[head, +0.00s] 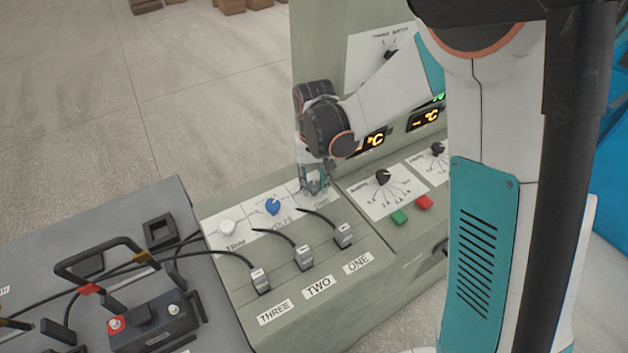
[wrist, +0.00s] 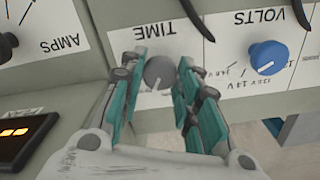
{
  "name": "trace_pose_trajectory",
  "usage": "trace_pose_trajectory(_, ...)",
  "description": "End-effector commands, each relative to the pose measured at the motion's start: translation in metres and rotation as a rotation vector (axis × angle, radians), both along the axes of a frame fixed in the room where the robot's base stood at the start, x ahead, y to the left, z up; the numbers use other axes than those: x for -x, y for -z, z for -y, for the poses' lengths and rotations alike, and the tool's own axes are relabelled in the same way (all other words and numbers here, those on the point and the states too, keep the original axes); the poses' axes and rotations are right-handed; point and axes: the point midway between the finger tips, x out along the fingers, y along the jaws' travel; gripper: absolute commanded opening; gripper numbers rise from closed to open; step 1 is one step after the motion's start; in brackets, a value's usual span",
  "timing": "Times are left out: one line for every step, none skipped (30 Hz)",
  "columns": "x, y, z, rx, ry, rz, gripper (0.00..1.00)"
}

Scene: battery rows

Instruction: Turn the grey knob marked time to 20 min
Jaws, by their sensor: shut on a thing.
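The grey knob (wrist: 159,73) sits on the white panel marked TIME in the wrist view. My gripper (wrist: 160,80) has its teal fingers on either side of the knob, shut on it. In the head view my gripper (head: 314,182) reaches down to the panel and hides the knob. The knob's pale pointer line shows at its lower edge in the wrist view. The scale marks around it are mostly hidden by my fingers, so I cannot read the setting.
A blue VOLTS knob (head: 272,206) and a white TRIM knob (head: 228,228) sit to the left. Black cables with grey plugs (head: 343,236) lie in front. A black AMPS knob (head: 383,177) and green and red buttons (head: 424,202) are to the right. A battery (head: 155,322) stands lower left.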

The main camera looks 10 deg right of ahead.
Motion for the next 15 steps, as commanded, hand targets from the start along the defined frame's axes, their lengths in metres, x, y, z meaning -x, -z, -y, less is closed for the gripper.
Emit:
trace_pose_trajectory(-0.0002, -0.0001, 0.0000, 0.000, 0.027, 0.001, 0.06)
trace_pose_trajectory(-0.0003, -0.0001, 0.0000, 0.000, 0.043, 0.001, 0.06)
trace_pose_trajectory(-0.0002, -0.0001, -0.0001, 0.000, 0.065, 0.001, 0.06)
trace_pose_trajectory(-0.0003, -0.0001, -0.0001, 0.000, 0.078, 0.001, 0.06)
trace_pose_trajectory(-0.0003, -0.0001, -0.0001, 0.000, 0.092, 0.001, 0.06)
trace_pose_trajectory(-0.0003, -0.0001, -0.0001, 0.000, 0.107, 0.001, 0.06)
trace_pose_trajectory(-0.0003, -0.0001, -0.0001, 0.000, 0.118, 0.001, 0.06)
trace_pose_trajectory(-0.0003, -0.0001, -0.0001, 0.000, 0.128, 0.001, 0.06)
trace_pose_trajectory(-0.0003, -0.0001, -0.0001, 0.000, 0.138, 0.001, 0.06)
trace_pose_trajectory(-0.0003, -0.0001, -0.0001, 0.000, 0.146, 0.001, 0.06)
trace_pose_trajectory(-0.0003, -0.0001, -0.0001, 0.000, 0.152, 0.001, 0.06)
trace_pose_trajectory(-0.0003, -0.0001, -0.0001, 0.000, 0.159, 0.001, 0.06)
trace_pose_trajectory(-0.0003, -0.0001, -0.0001, 0.000, 0.163, 0.001, 0.06)
trace_pose_trajectory(-0.0003, -0.0001, -0.0001, 0.000, 0.166, 0.001, 0.06)
trace_pose_trajectory(-0.0003, -0.0001, -0.0001, 0.000, 0.170, 0.001, 0.06)
